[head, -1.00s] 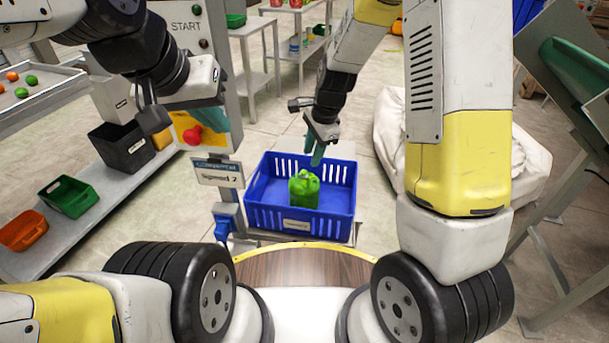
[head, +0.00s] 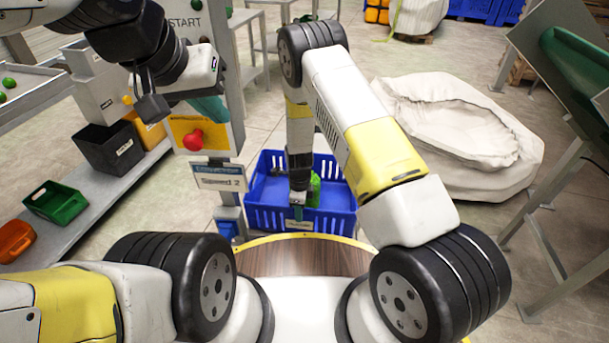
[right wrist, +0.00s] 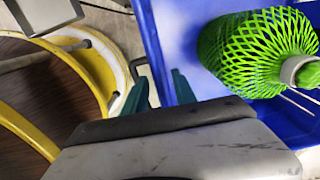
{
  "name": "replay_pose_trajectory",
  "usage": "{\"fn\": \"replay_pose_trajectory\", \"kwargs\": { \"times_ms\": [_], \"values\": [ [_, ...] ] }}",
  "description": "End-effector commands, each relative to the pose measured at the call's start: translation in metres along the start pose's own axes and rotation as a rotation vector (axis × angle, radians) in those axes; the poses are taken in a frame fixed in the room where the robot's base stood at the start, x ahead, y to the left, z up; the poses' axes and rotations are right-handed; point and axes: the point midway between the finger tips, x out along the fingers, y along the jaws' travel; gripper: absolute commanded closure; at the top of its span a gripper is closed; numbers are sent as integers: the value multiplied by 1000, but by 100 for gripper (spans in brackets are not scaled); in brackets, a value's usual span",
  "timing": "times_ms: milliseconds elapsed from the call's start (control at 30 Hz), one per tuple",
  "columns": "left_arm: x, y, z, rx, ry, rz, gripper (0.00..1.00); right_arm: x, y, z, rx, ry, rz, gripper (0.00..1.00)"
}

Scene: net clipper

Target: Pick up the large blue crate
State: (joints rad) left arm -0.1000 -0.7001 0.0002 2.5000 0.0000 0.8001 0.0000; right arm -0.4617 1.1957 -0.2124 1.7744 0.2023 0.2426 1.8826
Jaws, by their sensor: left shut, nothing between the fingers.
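The large blue crate (head: 338,222) stands low in front of me, beyond my round wooden-topped base. A green net bag (head: 314,190) lies inside it; it shows large in the right wrist view (right wrist: 245,50). My right gripper (head: 297,213) points down at the crate's near wall and hides part of it. In the right wrist view its two teal fingers (right wrist: 160,90) are apart, one on each side of the crate's rim (right wrist: 152,40); contact cannot be told. My left gripper (head: 210,108) is shut and empty, up beside the control post, away from the crate.
A control post with a red button (head: 193,140) and a sign (head: 219,178) stands just left of the crate. A shelf at left holds a green bin (head: 57,203) and a black bin (head: 110,147). A white sack (head: 455,130) lies at right on open floor.

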Motion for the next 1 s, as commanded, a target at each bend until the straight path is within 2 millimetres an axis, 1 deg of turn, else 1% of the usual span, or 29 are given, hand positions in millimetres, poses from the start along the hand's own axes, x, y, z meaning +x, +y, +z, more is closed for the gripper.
{"fn": "replay_pose_trajectory", "kwargs": {
  "times_ms": [33,100,200,300,500,533,667,700,1000],
  "values": [
    [0,0,0,0,0,0,100,10,0,1,-1,1,2,67],
    [0,0,0,0,0,0,100,21,0,3,-1,1,3,67],
    [0,0,0,0,0,0,100,32,0,3,-1,1,3,67],
    [0,0,0,0,0,0,100,37,-1,3,-1,0,1,67],
    [0,0,0,0,0,0,100,37,-1,3,-1,0,1,67],
    [0,0,0,0,0,0,100,37,-1,3,-1,0,1,71],
    [0,0,0,0,0,0,100,37,-1,3,-1,0,1,97],
    [0,0,0,0,0,0,100,37,-1,3,-1,0,1,100],
    [0,0,0,0,0,0,100,36,-1,3,-1,0,1,100]
  ]
}}
